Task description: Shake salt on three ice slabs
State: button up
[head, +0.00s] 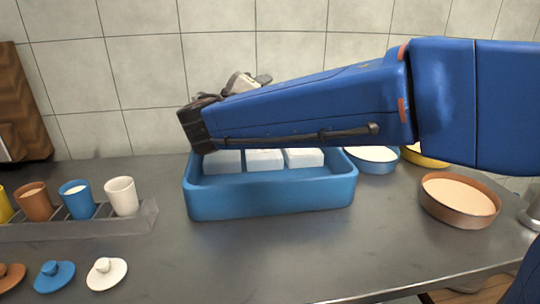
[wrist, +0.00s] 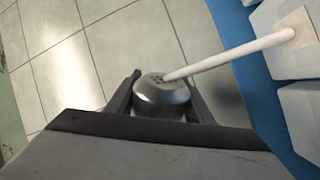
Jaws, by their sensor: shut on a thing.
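Three white ice slabs (head: 264,159) lie side by side in a blue tray (head: 270,199) on the counter. The left slab is partly hidden by my arm. My gripper (head: 246,80) is above and behind the tray, mostly hidden by my arm. In the wrist view my gripper is shut on a grey metal salt shaker (wrist: 161,100), whose holed top shows between the fingers. A white stream (wrist: 235,53) runs from that top to an ice slab (wrist: 287,50), ending at a pale brownish patch. Another slab shows below it.
At left, a grey rack (head: 140,215) holds several cups, with small lids (head: 106,273) before it. At right are a brown bowl (head: 459,200), a blue bowl (head: 372,161) and a yellow bowl (head: 424,160). A tiled wall stands close behind. The front counter centre is clear.

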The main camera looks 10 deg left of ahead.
notch_tip(320, 180, down, 2)
jog(key=shift+f, duration=0.1)
dwell(1.4)
jog(key=s+a, duration=0.3)
jog(key=a, duration=0.7)
jog(key=shift+a, duration=0.2)
dwell(2.1)
jog(key=shift+r, duration=0.2)
